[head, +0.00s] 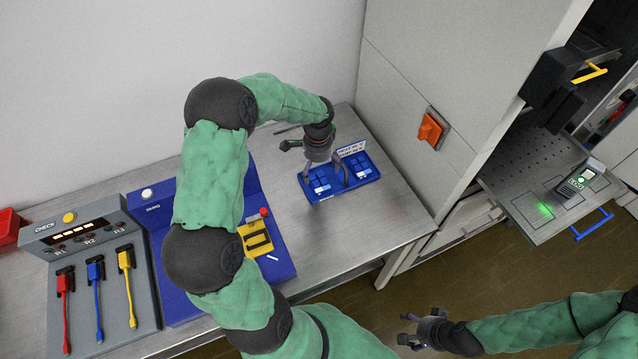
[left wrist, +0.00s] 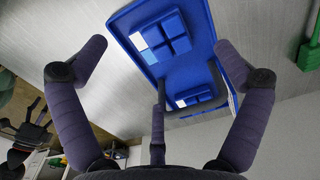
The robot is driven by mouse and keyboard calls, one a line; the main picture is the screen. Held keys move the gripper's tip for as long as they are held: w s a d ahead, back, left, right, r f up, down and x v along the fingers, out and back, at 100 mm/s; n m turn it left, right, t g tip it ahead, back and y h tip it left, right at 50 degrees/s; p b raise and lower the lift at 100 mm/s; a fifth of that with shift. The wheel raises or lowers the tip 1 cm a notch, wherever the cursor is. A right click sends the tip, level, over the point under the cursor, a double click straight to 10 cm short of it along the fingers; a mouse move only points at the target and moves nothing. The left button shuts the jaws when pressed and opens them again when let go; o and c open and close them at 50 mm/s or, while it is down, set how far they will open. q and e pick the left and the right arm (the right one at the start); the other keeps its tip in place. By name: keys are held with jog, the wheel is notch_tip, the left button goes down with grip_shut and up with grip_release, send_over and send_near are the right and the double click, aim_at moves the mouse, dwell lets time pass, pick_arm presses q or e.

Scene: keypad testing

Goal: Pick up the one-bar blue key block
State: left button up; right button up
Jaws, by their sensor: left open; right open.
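A blue tray (head: 374,174) lies on the metal table and carries two groups of blue key blocks, a left group (head: 319,183) and a right group (head: 358,164). In the left wrist view the tray (left wrist: 203,66) shows a nearer-looking group (left wrist: 162,38) and another group (left wrist: 196,97), with white patches on some blocks. The bars are too small to read, so I cannot tell which is the one-bar block. My left gripper (head: 328,180) is open and empty, pointing down over the tray. My right gripper (head: 420,330) is open and empty, away from the table at the lower right.
A small sign (head: 351,148) stands at the tray's back edge. Left of it are a blue panel (head: 277,250) with a yellow part (head: 256,237) and a grey CHECK console (head: 90,270) with cables. A cabinet wall (head: 400,100) with an orange switch (head: 432,129) rises to the right.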

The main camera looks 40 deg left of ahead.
aim_at(319, 180)
pick_arm(q)
jog(key=shift+f, duration=0.9)
jog(key=f+b, duration=0.1)
jog(key=f, duration=0.1)
jog(key=f+b, duration=0.1)
jog(key=f, duration=0.2)
jog(key=shift+w+d, duration=0.1)
jog(key=shift+w, duration=0.1)
jog(key=c, duration=1.3)
